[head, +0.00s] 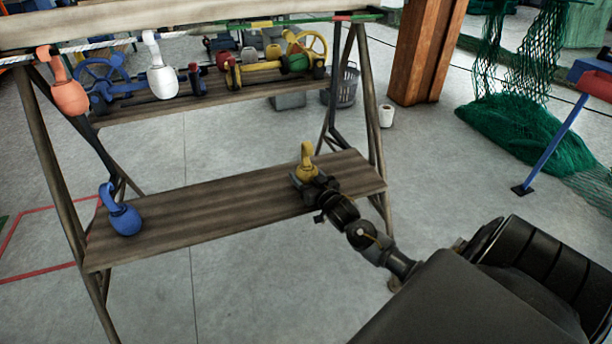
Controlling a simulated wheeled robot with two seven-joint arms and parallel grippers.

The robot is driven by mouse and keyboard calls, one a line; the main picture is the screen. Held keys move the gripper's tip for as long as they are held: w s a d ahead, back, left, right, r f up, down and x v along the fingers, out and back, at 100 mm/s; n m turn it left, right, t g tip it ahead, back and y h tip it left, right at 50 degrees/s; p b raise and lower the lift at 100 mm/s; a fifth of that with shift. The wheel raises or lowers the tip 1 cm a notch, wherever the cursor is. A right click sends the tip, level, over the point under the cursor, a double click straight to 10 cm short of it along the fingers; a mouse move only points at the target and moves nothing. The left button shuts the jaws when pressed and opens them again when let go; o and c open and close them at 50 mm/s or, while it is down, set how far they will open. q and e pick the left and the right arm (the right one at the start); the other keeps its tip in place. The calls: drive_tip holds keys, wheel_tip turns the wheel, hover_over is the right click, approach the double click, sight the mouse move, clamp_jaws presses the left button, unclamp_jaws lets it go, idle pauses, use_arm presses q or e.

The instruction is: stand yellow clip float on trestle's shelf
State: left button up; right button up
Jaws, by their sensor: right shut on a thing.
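The yellow clip float (307,162) is in my right gripper (309,183), at the right part of the trestle's lower shelf (210,210). The float is upright, with its hook at the top. My right gripper is shut on its lower body, which the fingers partly hide. The float looks to be at or just above the shelf boards; I cannot tell whether it touches. The trestle (50,150) has a rope along its top bar. My left gripper is not in view.
A blue clip float (124,218) stands at the shelf's left end. Orange (69,95) and white (162,80) floats hang from the rope. Behind are a shelf (160,108) with valves and a wooden post (426,50). The shelf's middle is clear.

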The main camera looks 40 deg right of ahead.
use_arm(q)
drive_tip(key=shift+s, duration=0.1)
use_arm(e)
drive_tip(key=o, duration=1)
drive_tip(key=shift+r, duration=0.1)
drive_tip(key=shift+s+a, duration=0.1)
drive_tip(key=shift+s, duration=0.25)
use_arm(q)
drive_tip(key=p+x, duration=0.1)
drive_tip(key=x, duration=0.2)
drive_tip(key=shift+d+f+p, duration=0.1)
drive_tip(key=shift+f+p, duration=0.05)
drive_tip(key=shift+p, duration=0.15)
use_arm(e)
drive_tip(key=s, duration=0.3)
drive_tip(key=s+a, duration=0.1)
drive_tip(key=s, duration=0.7)
drive_tip(key=shift+s+a, duration=0.15)
drive_tip(key=shift+a, duration=0.1)
